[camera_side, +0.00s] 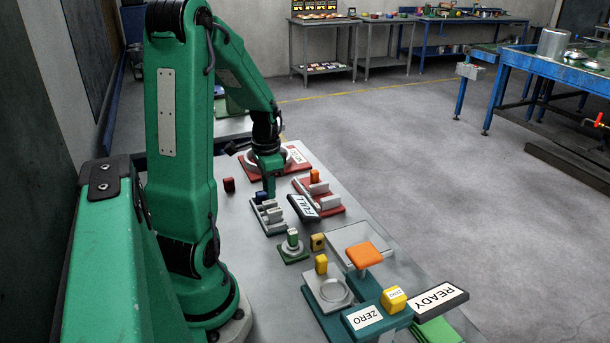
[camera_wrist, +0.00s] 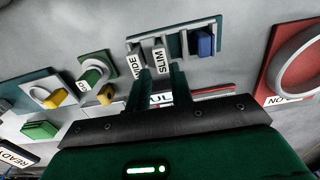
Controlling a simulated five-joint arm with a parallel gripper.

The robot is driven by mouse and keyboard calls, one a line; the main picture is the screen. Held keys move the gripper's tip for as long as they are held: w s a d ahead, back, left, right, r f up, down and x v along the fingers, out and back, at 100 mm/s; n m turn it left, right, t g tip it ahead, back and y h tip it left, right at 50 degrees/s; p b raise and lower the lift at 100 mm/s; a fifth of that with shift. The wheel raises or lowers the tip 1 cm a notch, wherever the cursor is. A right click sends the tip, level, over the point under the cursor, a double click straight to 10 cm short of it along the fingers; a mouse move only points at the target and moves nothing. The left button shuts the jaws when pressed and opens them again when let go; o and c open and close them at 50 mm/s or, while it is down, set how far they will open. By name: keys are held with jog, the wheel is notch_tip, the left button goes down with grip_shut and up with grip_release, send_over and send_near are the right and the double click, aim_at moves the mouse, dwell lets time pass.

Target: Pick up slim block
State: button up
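The slim block (camera_wrist: 160,61) is pale with a SLIM label and stands in a slotted rack (camera_wrist: 222,26) in the wrist view. My gripper (camera_wrist: 162,72) is open, its two fingers apart, with the slim block ahead of the gap between the tips. I cannot tell whether the fingers touch it. A pale block with a partly hidden label ending IDE (camera_wrist: 136,66) stands just left of it, by the left finger. In the side view my gripper (camera_side: 269,192) points down over the rack's far end, and the slim block is hard to tell apart there.
A blue block (camera_wrist: 205,43) sits in the rack's right part. A FULL sign (camera_side: 303,207) and a red tray (camera_side: 327,204) lie to the right in the side view. A green base (camera_side: 291,254) and an orange-topped stand (camera_side: 365,255) are nearer the camera.

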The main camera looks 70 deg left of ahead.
jog(key=shift+f, duration=0.15)
jog(key=shift+a+f, duration=0.1)
jog(key=shift+f, duration=2.35)
grip_shut()
